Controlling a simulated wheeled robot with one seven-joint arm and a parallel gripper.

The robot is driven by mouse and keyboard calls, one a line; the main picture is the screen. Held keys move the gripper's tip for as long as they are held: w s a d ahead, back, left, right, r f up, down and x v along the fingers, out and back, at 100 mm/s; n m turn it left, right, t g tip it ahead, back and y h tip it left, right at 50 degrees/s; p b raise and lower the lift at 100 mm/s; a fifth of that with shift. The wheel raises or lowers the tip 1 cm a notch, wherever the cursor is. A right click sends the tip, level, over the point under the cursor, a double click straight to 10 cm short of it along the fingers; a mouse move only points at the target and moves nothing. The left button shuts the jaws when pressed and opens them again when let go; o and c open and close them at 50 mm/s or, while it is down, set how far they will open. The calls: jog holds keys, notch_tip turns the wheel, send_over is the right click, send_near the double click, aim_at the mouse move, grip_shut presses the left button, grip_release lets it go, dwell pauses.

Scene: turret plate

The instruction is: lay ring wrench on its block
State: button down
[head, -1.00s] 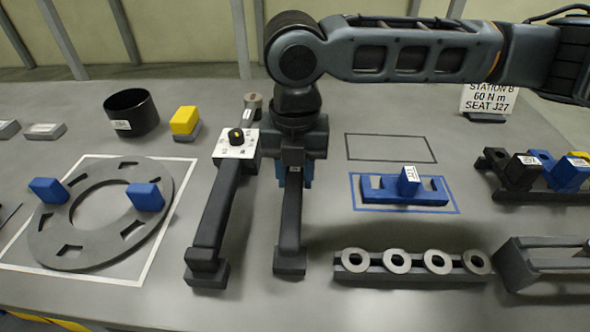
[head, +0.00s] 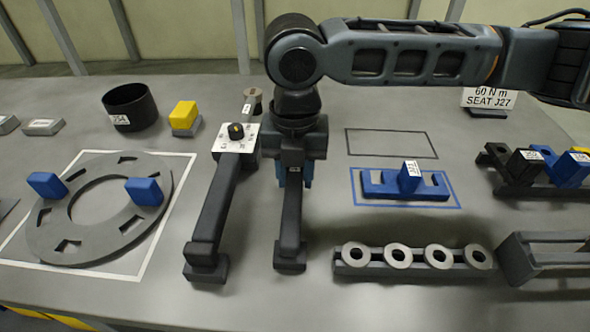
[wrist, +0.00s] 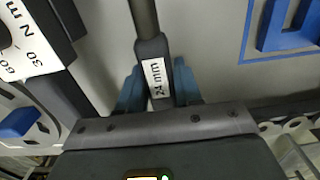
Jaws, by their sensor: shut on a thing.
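My gripper (wrist: 158,95) is shut on a dark handle (wrist: 157,85) with a white label. A grey shaft runs from it to the top of the wrist view. I take it as the ring wrench; its ring end is not visible. I cannot tell whether the handle touches this block. Which block is the wrench's own is unclear.
A similar dark tool (head: 216,208) with a dial plate (head: 236,140) lies close left. A slotted plate (head: 100,240) is farther left. Right are a blue slotted block (head: 378,190), a rail with several rings (head: 410,268) and an empty black outline (head: 390,157).

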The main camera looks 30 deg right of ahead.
jog(key=shift+f, duration=0.65)
dwell(1.0)
jog(key=c, duration=0.7)
grip_release()
jog(key=shift+r+p, duration=2.75)
jog(key=shift+r, duration=0.8)
jog(key=shift+a+f, duration=0.1)
